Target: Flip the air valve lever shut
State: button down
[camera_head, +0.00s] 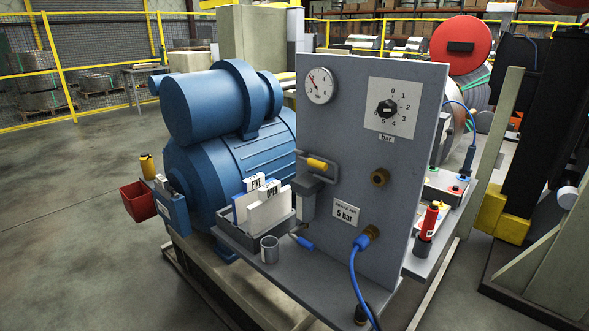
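A short yellow-gripped lever (317,163) sits on a grey fitting at the left part of the upright grey panel (341,125). It is the only lever-like part I can make out on the panel, and its grip lies roughly level. I cannot tell from this view whether the valve is open or shut. A round pressure gauge (320,85) and a black numbered dial (387,108) are above it. My gripper is not in view.
A shelf in front of the panel holds a grey bin of cards (252,239), a metal cup (269,249) and a blue-handled tool (302,241). A blue hose (356,275) hangs from a brass fitting. A blue compressor (222,145) stands behind left. Floor at left is clear.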

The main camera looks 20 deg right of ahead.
aim_at(318, 164)
jog(key=i+j+z, duration=0.1)
jog(key=i+j, duration=0.5)
jog(key=i+j+z, duration=0.1)
jog(key=i+j, duration=0.5)
jog(key=j, duration=0.2)
